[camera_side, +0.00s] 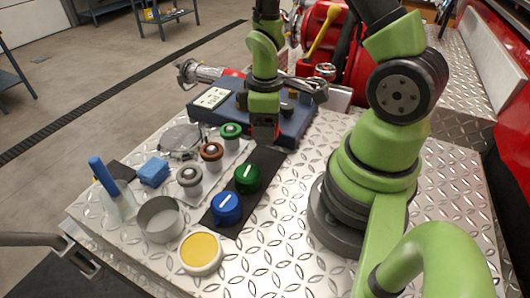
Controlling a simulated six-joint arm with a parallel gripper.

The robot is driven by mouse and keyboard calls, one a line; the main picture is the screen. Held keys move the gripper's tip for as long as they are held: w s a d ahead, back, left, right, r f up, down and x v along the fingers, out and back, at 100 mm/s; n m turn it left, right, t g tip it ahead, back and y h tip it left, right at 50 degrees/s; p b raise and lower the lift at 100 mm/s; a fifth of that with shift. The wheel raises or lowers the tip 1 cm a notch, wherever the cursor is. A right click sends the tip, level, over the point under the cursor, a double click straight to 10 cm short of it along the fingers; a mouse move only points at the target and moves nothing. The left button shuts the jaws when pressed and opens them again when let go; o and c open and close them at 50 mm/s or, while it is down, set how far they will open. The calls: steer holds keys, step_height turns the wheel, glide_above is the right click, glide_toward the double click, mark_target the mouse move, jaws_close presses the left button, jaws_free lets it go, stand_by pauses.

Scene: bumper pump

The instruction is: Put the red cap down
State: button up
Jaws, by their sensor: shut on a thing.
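My gripper (265,136) points down over the far end of a black strip mat (264,160). It is shut on the red cap, which is mostly hidden between the dark fingers; I cannot tell whether it touches the mat. A green cap (248,178) and a blue cap (226,207) sit nearer on the same mat, each with a pale line on top. To their left stands a row of metal fittings: one with a green ring (231,134), one with a red-brown ring (212,155) and a plain grey one (190,179).
A blue case (293,128) stands just behind my gripper. A yellow-filled dish (200,253), a grey cup (160,219), a blue sponge (153,172), a bottle with a blue top (106,182) and a clear dish (181,140) lie left. Tread plate (285,225) right of the mat is clear.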

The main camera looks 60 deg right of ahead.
mark_target(265, 160)
steer(key=shift+f, duration=3.55)
steer(key=shift+f, duration=0.1)
steer(key=o, duration=0.7)
steer(key=shift+o, duration=0.2)
step_height(265, 160, up, 12)
steer(key=shift+r, duration=0.1)
steer(key=s+a+r+m+t+y, duration=0.1)
steer(key=s+a+r+m+t, duration=0.2)
steer(key=r, duration=0.6)
steer(key=s+a+r+m+t+y, duration=0.1)
steer(key=s+a+r+m+t, duration=0.3)
steer(key=r, duration=0.5)
steer(key=shift+a+r+m, duration=0.3)
steer(key=shift+a+m, duration=0.6)
